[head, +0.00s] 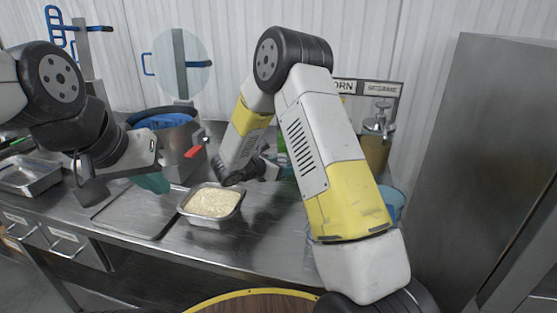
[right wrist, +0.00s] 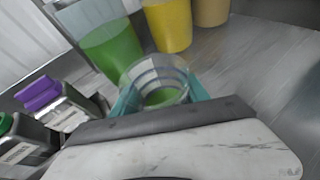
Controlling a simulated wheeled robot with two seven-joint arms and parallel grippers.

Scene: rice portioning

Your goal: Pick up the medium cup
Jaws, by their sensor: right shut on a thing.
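A clear cup with pale bands (right wrist: 160,78), seemingly the medium cup, sits between the teal fingertips of my right gripper (right wrist: 162,92) in the right wrist view. The gripper is shut on it; green shows through its wall. In the head view my right gripper (head: 262,170) is beside the rice tray, partly behind my forearm, and I cannot make out the cup there. My left gripper (head: 150,183) hangs over the empty metal tray at the left; its teal fingertips show, but the gap between them does not.
A metal tray of rice (head: 214,202) stands on the steel counter. The flat empty tray (head: 125,222) is left of it, and a large pot (head: 172,125) is behind. Green (right wrist: 112,50), yellow (right wrist: 168,22) and tan (right wrist: 210,10) containers stand beyond the held cup.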

